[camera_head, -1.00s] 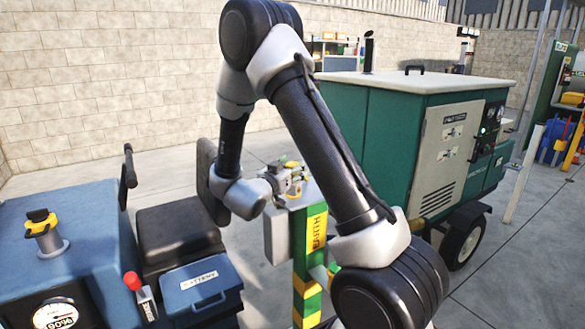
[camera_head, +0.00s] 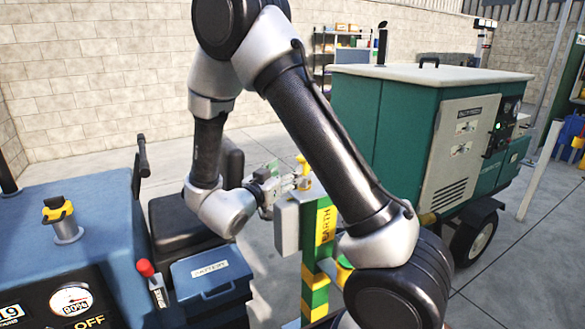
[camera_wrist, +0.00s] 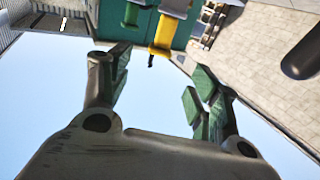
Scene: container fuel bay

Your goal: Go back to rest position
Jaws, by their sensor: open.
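My gripper (camera_head: 276,182) is beside the top of the yellow-and-green earth post (camera_head: 324,240), on its left in the head view. In the wrist view my gripper (camera_wrist: 158,84) has its two green-padded fingers spread, with nothing between them. A small yellow fitting (camera_head: 303,174) shows just right of my gripper, over the post top; I cannot tell whether they touch. My arm arches up from the lower right and down to the gripper.
A blue machine (camera_head: 70,240) with a gauge and yellow-topped cap stands at left. A blue battery box (camera_head: 210,280) sits below my wrist. A green wheeled generator (camera_head: 400,125) stands right of the post.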

